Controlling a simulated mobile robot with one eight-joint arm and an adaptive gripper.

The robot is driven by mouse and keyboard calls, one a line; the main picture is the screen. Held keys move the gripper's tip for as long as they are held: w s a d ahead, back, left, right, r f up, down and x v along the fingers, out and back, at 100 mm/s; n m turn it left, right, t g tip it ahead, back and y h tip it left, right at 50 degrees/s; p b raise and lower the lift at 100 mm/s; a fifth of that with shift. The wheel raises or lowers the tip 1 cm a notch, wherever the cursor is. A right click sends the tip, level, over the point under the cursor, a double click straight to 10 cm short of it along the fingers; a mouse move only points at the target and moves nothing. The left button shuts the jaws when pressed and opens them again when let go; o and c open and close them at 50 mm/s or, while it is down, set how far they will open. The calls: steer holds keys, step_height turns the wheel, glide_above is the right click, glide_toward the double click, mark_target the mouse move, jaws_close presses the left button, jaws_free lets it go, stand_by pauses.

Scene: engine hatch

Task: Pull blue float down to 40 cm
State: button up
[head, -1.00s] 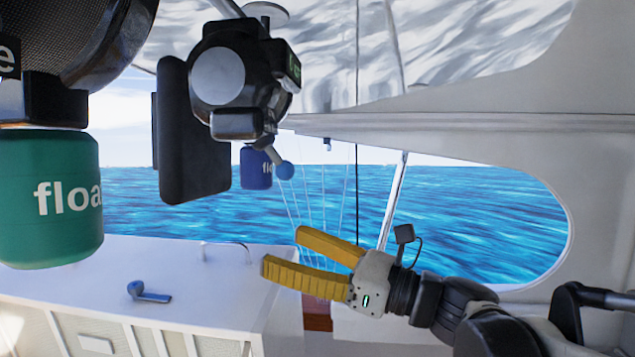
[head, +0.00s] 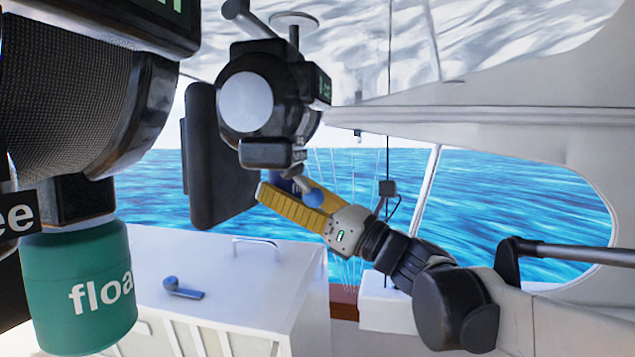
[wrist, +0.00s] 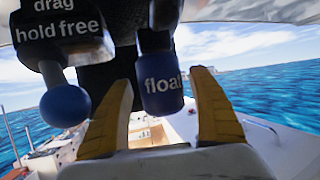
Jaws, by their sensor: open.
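The blue float (wrist: 162,90), a small cylinder with white "float" lettering, hangs under a dark winch body. In the wrist view it shows between the two yellow fingers of my gripper (wrist: 161,80); whether they touch it cannot be told. In the head view my gripper (head: 283,188) is raised just below the black winch (head: 258,100), open, and its fingers hide most of the float. A blue ball knob (wrist: 65,106) on a grey lever hangs left of the fingers in the wrist view; it also shows in the head view (head: 313,197).
A green float (head: 80,290) hangs under a large dark device (head: 75,100) at the near left. A dark flat panel (head: 215,160) hangs beside the winch. Thin lines hang behind the gripper.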

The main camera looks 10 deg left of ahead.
steer(key=shift+w, duration=0.1)
steer(key=shift+t, duration=0.3)
steer(key=c, duration=1.4)
step_height(320, 180, down, 40)
steer(key=b, duration=2.7)
steer(key=o, duration=1.4)
steer(key=v, duration=1.2)
